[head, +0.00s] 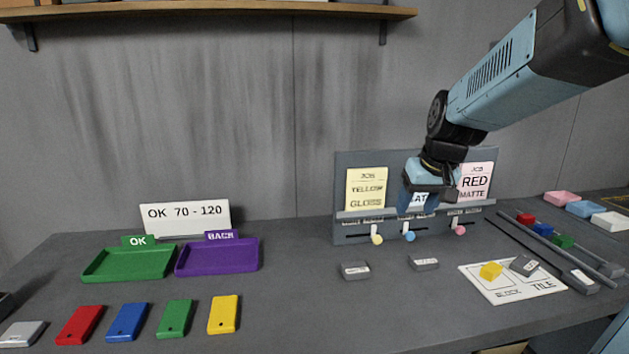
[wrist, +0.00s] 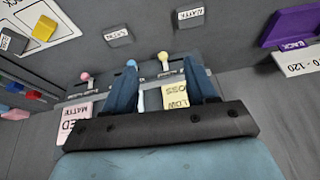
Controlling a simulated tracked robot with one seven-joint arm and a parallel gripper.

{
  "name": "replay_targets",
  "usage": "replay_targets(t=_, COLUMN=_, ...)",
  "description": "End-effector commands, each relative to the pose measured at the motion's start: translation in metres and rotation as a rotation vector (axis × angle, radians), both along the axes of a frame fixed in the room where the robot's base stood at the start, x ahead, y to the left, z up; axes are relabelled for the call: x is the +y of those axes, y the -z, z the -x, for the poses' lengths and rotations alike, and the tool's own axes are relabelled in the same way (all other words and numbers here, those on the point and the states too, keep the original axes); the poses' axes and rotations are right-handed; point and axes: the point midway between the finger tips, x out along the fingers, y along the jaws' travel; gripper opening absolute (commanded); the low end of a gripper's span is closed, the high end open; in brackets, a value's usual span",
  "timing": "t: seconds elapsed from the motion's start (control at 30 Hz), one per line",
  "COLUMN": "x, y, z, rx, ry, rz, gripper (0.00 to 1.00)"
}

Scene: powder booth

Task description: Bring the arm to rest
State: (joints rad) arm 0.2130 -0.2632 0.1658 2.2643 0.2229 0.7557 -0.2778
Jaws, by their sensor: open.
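My arm reaches in from the upper right in the head view. My gripper (head: 418,205) hangs in front of the job board (head: 370,160), over its middle card, which it partly hides. In the wrist view my gripper (wrist: 165,85) shows two blue fingers spread apart with nothing held between them. Below the fingers in the head view are the board's yellow knob (head: 377,239), blue knob (head: 410,236) and pink knob (head: 460,230). I cannot tell whether a finger touches the board.
Dark blocks (head: 354,270) and (head: 423,263) lie before the board. A white card (head: 500,288) bears a yellow block (head: 490,271) and a dark tile (head: 523,265). A green tray (head: 128,264), purple tray (head: 218,257) and several coloured plates (head: 127,322) stand left. The front middle bench is clear.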

Motion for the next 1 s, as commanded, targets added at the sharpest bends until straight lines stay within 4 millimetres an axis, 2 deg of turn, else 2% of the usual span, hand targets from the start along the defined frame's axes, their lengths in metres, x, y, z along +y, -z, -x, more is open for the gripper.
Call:
replay_targets(t=0.03, x=0.002, y=-0.006, z=0.015, rx=-0.009, ry=0.003, rz=0.01, gripper=0.57)
replay_targets(t=0.3, x=-0.002, y=-0.022, z=0.09, rx=-0.043, ry=0.047, rz=0.042, gripper=0.57)
replay_targets(t=0.5, x=-0.008, y=-0.024, z=0.141, rx=-0.07, ry=0.08, rz=0.05, gripper=0.57)
replay_targets(t=0.6, x=-0.011, y=-0.023, z=0.159, rx=-0.081, ry=0.095, rz=0.051, gripper=0.57)
replay_targets(t=0.8, x=-0.016, y=-0.02, z=0.179, rx=-0.091, ry=0.111, rz=0.049, gripper=0.57)
replay_targets(t=1.0, x=-0.016, y=-0.02, z=0.181, rx=-0.091, ry=0.114, rz=0.048, gripper=0.57)
